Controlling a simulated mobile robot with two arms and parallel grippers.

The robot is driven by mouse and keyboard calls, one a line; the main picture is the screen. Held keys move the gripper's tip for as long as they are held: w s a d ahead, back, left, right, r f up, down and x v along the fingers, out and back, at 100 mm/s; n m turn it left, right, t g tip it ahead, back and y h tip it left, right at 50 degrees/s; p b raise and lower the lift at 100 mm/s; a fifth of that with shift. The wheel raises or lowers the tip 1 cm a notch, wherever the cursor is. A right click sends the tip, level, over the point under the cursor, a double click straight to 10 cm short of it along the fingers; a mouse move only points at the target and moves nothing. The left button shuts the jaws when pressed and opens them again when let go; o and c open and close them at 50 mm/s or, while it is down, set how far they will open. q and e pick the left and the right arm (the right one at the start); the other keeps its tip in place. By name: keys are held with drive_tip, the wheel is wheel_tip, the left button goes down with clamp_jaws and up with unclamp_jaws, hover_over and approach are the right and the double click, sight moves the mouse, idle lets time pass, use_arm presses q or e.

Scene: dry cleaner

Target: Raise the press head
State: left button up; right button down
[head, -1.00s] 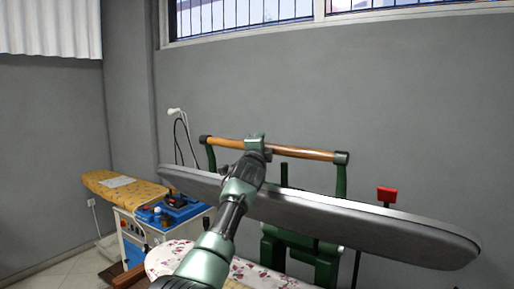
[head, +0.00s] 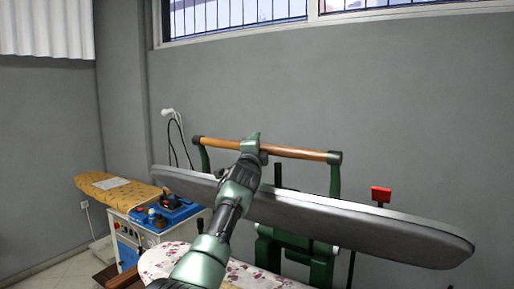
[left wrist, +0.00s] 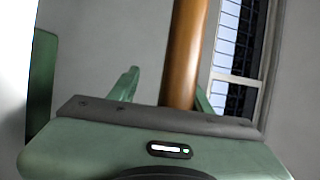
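The press head (head: 370,228) is a long grey padded board, lifted above the floral padded buck (head: 170,258) and slanting down to the right. Its wooden handle bar (head: 290,152) runs behind it between two green arms. My left gripper (head: 252,145) is at the bar, left of its middle. In the left wrist view, the bar (left wrist: 184,55) passes between the fingers of my left gripper (left wrist: 165,90). A gap shows between the bar and the left finger; the right finger is partly hidden by the bar. My right gripper is not in view.
A yellow ironing board (head: 115,188) and a blue-topped unit with an iron (head: 165,210) stand at the left. A red knob (head: 381,194) rises behind the press head. A grey wall (head: 400,100) stands close behind the press.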

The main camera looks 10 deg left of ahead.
use_arm(q)
drive_tip(key=s+b, duration=0.2)
drive_tip(key=s+f+b, duration=0.1)
drive_tip(key=s+b, duration=0.1)
drive_tip(key=s, duration=0.1)
drive_tip(key=shift+s+d+f, duration=0.1)
drive_tip(key=shift+s, duration=0.15)
drive_tip(key=shift+s+d+b, duration=0.1)
drive_tip(key=shift+s+b, duration=0.4)
drive_tip(key=shift+s, duration=0.6)
drive_tip(key=s+r+p, duration=0.1)
drive_tip(key=s+r, duration=0.3)
drive_tip(key=s, duration=0.3)
drive_tip(key=shift+s+d+r, duration=0.3)
drive_tip(key=shift+s+d, duration=0.05)
drive_tip(key=shift+d, duration=0.1)
